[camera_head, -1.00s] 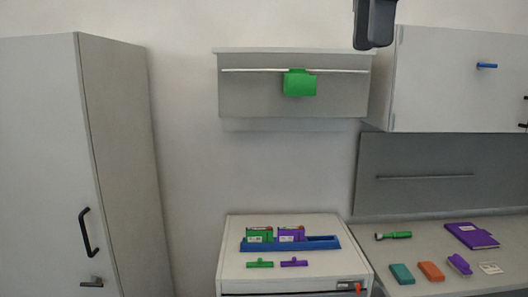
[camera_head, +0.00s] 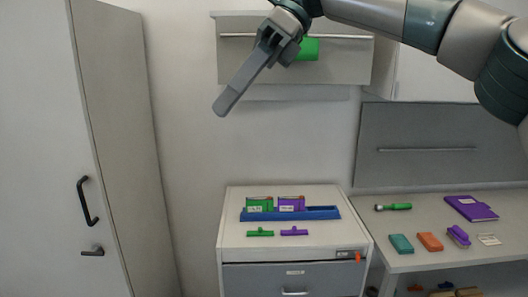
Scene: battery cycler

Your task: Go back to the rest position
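My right arm enters from the upper right. Its gripper (camera_head: 224,106) hangs in the air in front of the wall shelf, with its fingers pointing down and left. The fingers overlap from this side, so I cannot tell whether they are open or shut. No object shows at their tips. My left gripper is not in view.
A white cabinet (camera_head: 290,250) carries a blue tray (camera_head: 325,213) holding a green block (camera_head: 259,204) and a purple block (camera_head: 291,204). Small green (camera_head: 260,233) and purple (camera_head: 294,232) pieces lie in front. A worktop (camera_head: 430,208) with several items stands right, and a tall cupboard (camera_head: 125,150) left. A green object (camera_head: 309,49) hangs on the shelf (camera_head: 235,65).

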